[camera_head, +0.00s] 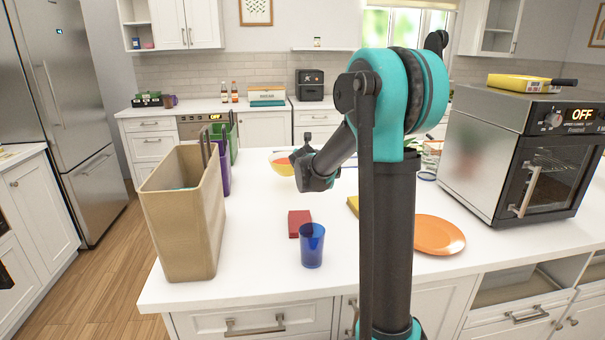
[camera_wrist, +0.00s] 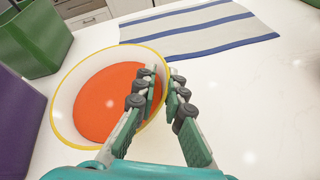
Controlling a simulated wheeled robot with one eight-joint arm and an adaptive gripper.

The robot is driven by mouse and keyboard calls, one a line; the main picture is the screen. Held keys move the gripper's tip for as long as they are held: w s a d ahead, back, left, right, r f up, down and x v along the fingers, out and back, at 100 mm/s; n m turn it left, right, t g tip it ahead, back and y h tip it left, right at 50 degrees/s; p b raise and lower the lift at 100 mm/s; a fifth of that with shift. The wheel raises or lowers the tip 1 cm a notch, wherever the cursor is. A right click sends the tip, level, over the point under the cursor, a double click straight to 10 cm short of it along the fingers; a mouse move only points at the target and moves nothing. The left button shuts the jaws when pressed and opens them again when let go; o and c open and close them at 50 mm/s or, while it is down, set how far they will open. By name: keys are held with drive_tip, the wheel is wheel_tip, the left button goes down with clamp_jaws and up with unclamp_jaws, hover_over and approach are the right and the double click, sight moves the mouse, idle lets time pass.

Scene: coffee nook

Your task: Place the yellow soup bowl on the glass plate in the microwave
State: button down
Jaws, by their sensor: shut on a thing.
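The yellow soup bowl (camera_head: 280,164) stands on the white counter beyond my arm, partly hidden by my gripper (camera_head: 303,160). In the wrist view the bowl (camera_wrist: 64,87) has a yellow rim, white inside and orange-red soup. My gripper (camera_wrist: 168,85) is shut on the bowl's right rim, one finger inside over the soup and one outside. A silver and black oven-like appliance (camera_head: 480,150), likely the microwave, stands at the right with its glass door (camera_head: 545,180) closed. I cannot make out a glass plate in it.
A tan bin (camera_head: 190,225), a purple container (camera_wrist: 18,125) and a green container (camera_wrist: 35,38) stand left of the bowl. A red block (camera_head: 299,222), blue cup (camera_head: 312,246) and orange plate (camera_head: 438,236) lie nearer. A striped cloth (camera_wrist: 195,28) lies beyond the bowl.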

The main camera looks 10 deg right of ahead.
drive_tip(key=shift+f, duration=2.45)
drive_tip(key=c, duration=1.6)
unclamp_jaws()
drive_tip(key=shift+f, duration=0.1)
